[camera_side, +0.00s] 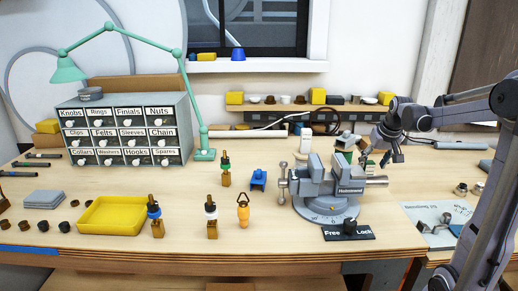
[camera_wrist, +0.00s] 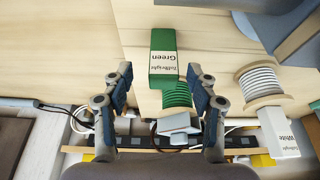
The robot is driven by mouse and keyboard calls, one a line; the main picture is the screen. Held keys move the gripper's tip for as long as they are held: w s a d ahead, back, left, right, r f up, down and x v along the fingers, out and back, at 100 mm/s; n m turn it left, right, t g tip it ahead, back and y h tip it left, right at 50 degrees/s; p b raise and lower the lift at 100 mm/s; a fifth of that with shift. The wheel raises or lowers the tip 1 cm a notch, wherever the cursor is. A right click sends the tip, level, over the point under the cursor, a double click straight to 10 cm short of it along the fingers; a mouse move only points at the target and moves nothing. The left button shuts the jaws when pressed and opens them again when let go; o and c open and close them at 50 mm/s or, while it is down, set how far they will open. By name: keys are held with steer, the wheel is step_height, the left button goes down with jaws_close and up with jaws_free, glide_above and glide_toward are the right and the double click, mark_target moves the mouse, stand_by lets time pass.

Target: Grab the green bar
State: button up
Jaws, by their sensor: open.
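The green bar (camera_wrist: 164,64) is a green block with a white label reading "Green". It shows in the wrist view, just ahead of my gripper and roughly centred between the fingers. A green wire coil (camera_wrist: 177,93) adjoins its near end. My gripper (camera_wrist: 160,80) is open, with one blue-padded finger on each side and nothing clasped.
A white wire spool (camera_wrist: 262,82) with a label block (camera_wrist: 278,132) stands right of the green bar. The grey vise (camera_side: 325,188) is left of my gripper in the side view. A back shelf (camera_side: 300,107) holds several small items.

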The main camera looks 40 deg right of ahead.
mark_target(368, 171)
steer(key=shift+x, duration=2.4)
steer(key=shift+w+a, duration=0.1)
steer(key=shift+w, duration=0.05)
jaws_close()
